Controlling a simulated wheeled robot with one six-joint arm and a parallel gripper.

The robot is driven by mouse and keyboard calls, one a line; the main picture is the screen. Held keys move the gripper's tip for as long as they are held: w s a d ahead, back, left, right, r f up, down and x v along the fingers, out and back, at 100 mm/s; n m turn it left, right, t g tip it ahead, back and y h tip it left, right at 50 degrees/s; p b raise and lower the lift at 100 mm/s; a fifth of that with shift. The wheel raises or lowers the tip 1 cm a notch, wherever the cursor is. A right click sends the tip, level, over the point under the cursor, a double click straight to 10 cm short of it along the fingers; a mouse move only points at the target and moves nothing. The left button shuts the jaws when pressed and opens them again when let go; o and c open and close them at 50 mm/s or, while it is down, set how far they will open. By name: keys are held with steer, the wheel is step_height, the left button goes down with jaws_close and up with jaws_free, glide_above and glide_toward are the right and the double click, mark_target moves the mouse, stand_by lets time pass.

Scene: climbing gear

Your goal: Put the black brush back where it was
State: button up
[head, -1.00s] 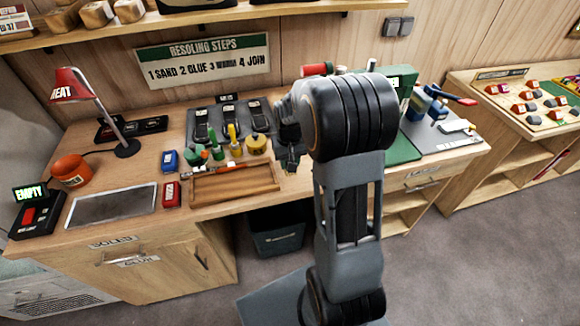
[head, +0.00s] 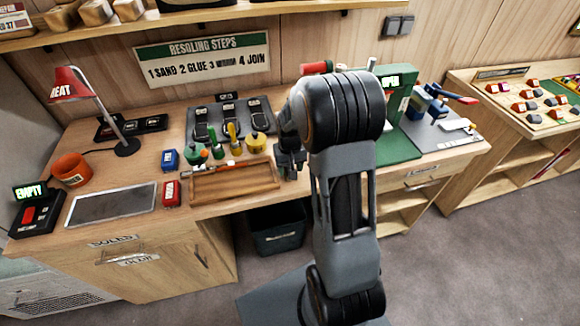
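I cannot pick out a black brush for sure in the head view. A wooden tray (head: 236,198) lies at the front edge of the bench, with a thin light-coloured and reddish item along its back rim, too small to identify. Green and yellow pots, some with upright handles, stand just behind it, including a yellow pot (head: 256,144). My gripper (head: 291,172) hangs low over the bench just right of the tray. Its fingers are small, dark and partly merged with my arm, so their opening and anything between them cannot be told.
Three dark shoe soles rest on a grey mat (head: 264,108) behind the pots. A red lamp (head: 68,84), an orange mug (head: 71,170) and a grey plate (head: 112,204) are at the left. A green stand (head: 398,108) is right of my arm. A bin (head: 278,232) sits below.

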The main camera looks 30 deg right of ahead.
steer(key=shift+o, duration=0.3)
steer(key=shift+r, duration=0.45)
step_height(320, 180, up, 11)
steer(key=s+a+r+n+t, duration=0.1)
steer(key=s+a+r+t, duration=0.1)
steer(key=s+a, duration=0.2)
steer(key=s+a+r+n+t, duration=0.1)
steer(key=s+a, duration=0.4)
steer(key=s, duration=0.6)
steer(key=shift+s+a+r+t, duration=0.15)
steer(key=shift+s+r+t, duration=0.1)
steer(key=shift+r+t, duration=0.45)
